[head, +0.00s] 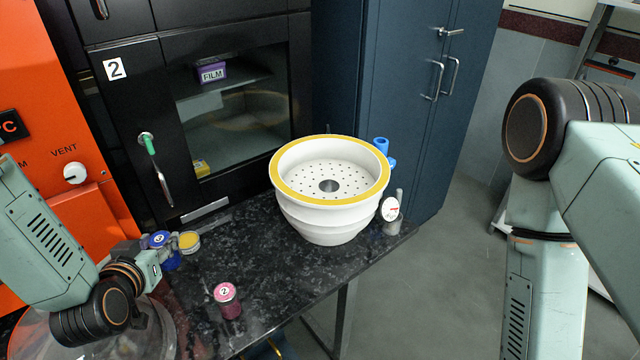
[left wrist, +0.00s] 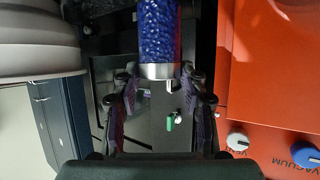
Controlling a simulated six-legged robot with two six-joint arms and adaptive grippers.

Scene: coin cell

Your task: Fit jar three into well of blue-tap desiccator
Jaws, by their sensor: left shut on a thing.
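The white desiccator (head: 312,220) with a yellow rim and a blue tap (head: 381,145) stands on the black bench. Its perforated plate has a round dark well (head: 328,186) in the middle, which looks empty. My left gripper (head: 152,262) is shut on a blue jar (head: 161,240), left of the desiccator and apart from it. The number on its lid is too small to read surely. In the left wrist view the blue-filled jar (left wrist: 158,32) with a metal end sits between the fingers (left wrist: 157,88). My right gripper is out of view; only its arm shows at the right.
A yellow-topped jar (head: 189,241) stands close beside the held jar. A pink jar marked 2 (head: 228,300) stands near the bench's front edge. A gauge (head: 390,209) is right of the desiccator. A clear round lid (head: 160,345) lies lower left. Bench between is clear.

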